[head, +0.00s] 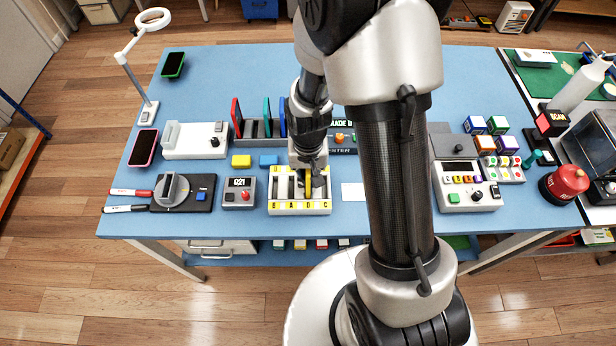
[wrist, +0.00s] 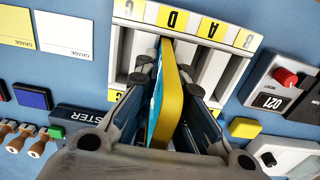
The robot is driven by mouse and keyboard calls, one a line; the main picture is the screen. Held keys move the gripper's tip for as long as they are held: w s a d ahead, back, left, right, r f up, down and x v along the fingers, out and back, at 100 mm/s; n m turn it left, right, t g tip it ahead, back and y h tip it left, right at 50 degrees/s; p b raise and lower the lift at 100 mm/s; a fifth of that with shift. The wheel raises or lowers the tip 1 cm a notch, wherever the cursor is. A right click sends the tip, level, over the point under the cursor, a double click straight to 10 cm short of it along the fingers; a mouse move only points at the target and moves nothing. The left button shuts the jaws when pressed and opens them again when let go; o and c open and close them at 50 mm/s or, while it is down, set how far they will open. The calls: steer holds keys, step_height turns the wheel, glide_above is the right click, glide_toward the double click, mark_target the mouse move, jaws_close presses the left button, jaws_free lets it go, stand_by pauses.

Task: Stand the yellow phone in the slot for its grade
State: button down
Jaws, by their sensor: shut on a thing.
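The yellow phone (wrist: 170,95) is upright and edge-on between the fingers of my gripper (wrist: 170,90), which is shut on it. In the head view the phone (head: 308,183) shows as a thin yellow strip below my gripper (head: 308,165). The white slotted rack (head: 299,207) has yellow labels B, A, D, C from left to right; the rack also shows in the wrist view (wrist: 222,75). The phone's far edge lines up with the slot labelled D. I cannot tell how deep its lower end sits. The tester's sign (head: 342,124) reads GRADE and what looks like D.
Left of the rack are a timer box (head: 239,192) reading 021 and a dial unit (head: 183,192). Behind stands a holder with red (head: 236,113) and teal phones. A white card (head: 353,192) lies right of the rack.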

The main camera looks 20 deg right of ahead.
steer(key=c, duration=1.6)
jaws_free()
steer(key=shift+o, duration=0.6)
steer(key=shift+o, duration=0.9)
steer(key=shift+r+p, duration=0.65)
steer(key=shift+r, duration=0.1)
steer(key=shift+r, duration=0.1)
steer(key=shift+r+p, duration=0.6)
steer(key=shift+r, duration=0.05)
